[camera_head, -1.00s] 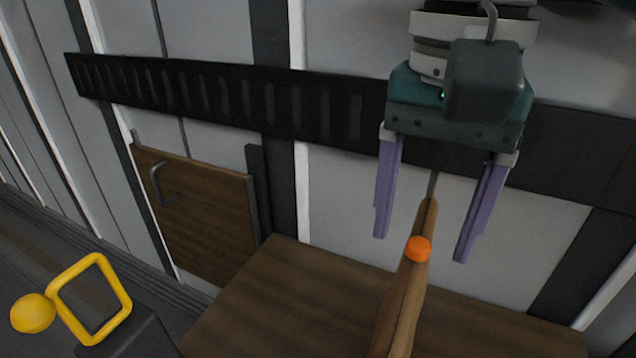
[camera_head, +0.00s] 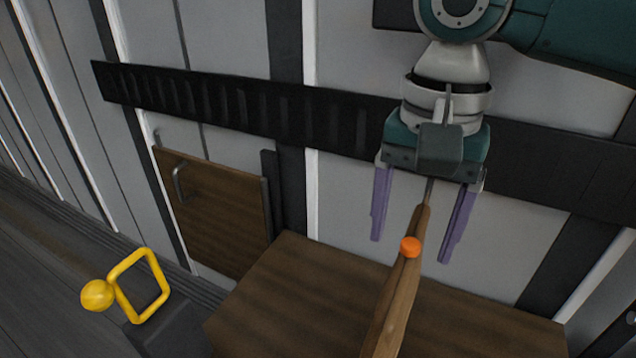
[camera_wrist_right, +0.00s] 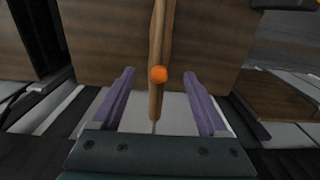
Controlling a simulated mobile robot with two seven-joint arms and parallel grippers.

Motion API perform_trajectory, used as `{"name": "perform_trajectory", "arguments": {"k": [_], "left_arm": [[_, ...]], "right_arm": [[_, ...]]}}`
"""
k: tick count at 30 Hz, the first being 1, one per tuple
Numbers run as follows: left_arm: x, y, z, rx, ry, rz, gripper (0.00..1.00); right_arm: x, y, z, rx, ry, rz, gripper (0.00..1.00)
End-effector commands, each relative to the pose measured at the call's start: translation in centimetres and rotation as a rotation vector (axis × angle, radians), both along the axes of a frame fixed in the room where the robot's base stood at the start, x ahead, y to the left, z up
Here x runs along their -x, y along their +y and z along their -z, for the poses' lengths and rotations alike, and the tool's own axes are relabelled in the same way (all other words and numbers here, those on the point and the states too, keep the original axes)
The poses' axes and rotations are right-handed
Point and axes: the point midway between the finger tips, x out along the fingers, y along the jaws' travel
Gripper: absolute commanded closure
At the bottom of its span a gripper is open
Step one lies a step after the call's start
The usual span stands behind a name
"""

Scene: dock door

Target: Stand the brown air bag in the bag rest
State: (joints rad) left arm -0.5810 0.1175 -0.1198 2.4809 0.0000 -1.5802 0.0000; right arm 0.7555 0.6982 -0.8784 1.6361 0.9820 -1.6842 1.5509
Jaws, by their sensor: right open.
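The brown air bag (camera_head: 398,290) stands on edge, thin side toward me, at the wooden box top, with an orange round cap (camera_head: 410,247) on its near face. It also shows in the right wrist view (camera_wrist_right: 157,40), between the fingers. My right gripper (camera_head: 411,250) is open, its two purple fingers on either side of the bag's upper end with a gap on each side. In the wrist view the right gripper (camera_wrist_right: 160,75) shows no finger touching the bag. I cannot make out the bag rest for certain. My left gripper is out of view.
A wooden crate-like surface (camera_head: 270,290) lies below the bag. A brown panel with a handle (camera_head: 212,215) leans at the ribbed wall. A yellow square loop with a ball (camera_head: 141,286) stands on a dark block at lower left. A black slotted rail (camera_head: 240,105) crosses the wall.

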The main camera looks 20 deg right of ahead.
Motion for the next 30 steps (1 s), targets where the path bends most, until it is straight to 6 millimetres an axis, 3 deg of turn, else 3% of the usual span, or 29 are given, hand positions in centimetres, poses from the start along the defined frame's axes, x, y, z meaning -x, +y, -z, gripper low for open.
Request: {"name": "perform_trajectory", "arguments": {"k": [9, 18, 30], "left_arm": [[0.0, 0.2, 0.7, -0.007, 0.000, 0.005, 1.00], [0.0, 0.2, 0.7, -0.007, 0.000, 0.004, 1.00], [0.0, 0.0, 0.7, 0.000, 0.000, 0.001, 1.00]], "right_arm": [[0.3, 0.0, 4.6, 0.001, 0.003, -0.001, 0.22], [0.2, 0.0, 5.0, 0.001, -0.001, -0.002, 0.24], [0.2, 0.0, 5.0, 0.001, 0.000, -0.001, 0.69]]}}
